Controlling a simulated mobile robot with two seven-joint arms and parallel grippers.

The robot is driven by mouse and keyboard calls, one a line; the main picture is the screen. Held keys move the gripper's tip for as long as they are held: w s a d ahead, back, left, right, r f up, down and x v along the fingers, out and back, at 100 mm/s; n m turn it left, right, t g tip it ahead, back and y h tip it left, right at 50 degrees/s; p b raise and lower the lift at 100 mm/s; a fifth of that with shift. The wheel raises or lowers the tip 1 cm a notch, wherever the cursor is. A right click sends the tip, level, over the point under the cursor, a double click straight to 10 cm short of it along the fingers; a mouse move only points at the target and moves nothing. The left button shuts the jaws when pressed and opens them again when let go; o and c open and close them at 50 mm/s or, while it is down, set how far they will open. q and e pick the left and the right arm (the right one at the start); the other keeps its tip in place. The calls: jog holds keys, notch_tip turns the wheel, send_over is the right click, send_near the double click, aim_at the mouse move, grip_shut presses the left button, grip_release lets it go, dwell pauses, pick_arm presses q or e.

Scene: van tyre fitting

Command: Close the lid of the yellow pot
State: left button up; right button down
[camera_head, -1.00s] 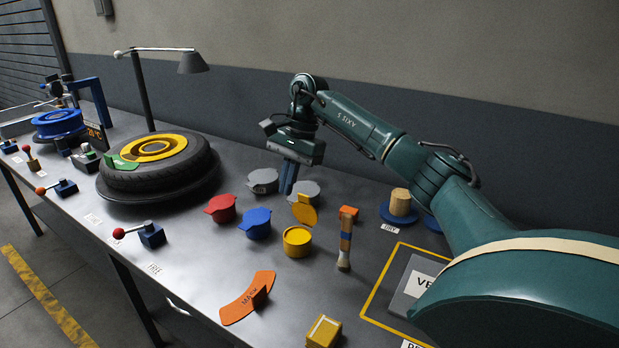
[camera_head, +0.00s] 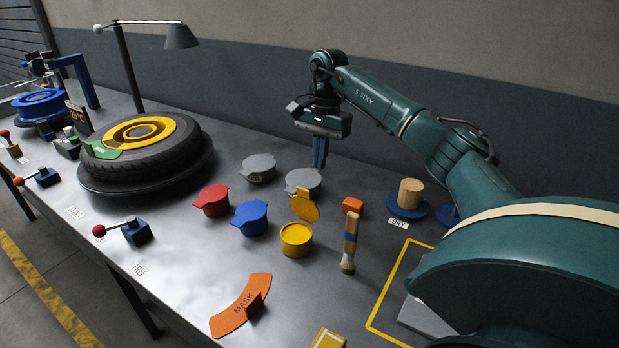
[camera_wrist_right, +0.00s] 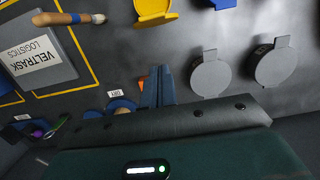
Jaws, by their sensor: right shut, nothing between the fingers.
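The yellow pot (camera_head: 297,240) stands on the dark table with its yellow lid (camera_head: 304,206) raised upright at its far side. The lid also shows at the top of the right wrist view (camera_wrist_right: 155,10). My right gripper (camera_head: 319,164) is shut and empty, pointing down behind the pot, just right of the far grey pot. It is apart from the lid. In the right wrist view its fingers (camera_wrist_right: 157,88) are together above the table. My left gripper is not in view.
Lidded red (camera_head: 212,200), blue (camera_head: 250,218) and two grey pots (camera_head: 259,168) stand left of and behind the yellow one. A brush (camera_head: 350,245) and orange block (camera_head: 352,205) are to its right. A tyre (camera_head: 145,160) stands further left. The table in front holds an orange mask piece (camera_head: 242,305).

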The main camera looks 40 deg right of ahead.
aim_at(304, 205)
pick_arm(q)
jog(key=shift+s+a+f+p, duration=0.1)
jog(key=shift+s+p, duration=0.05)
jog(key=shift+p, duration=0.4)
pick_arm(e)
jog(key=a+f, duration=0.1)
jog(key=a, duration=0.1)
jog(key=s+a+f, duration=0.1)
jog(key=a+f, duration=0.1)
jog(key=shift+a, duration=0.1)
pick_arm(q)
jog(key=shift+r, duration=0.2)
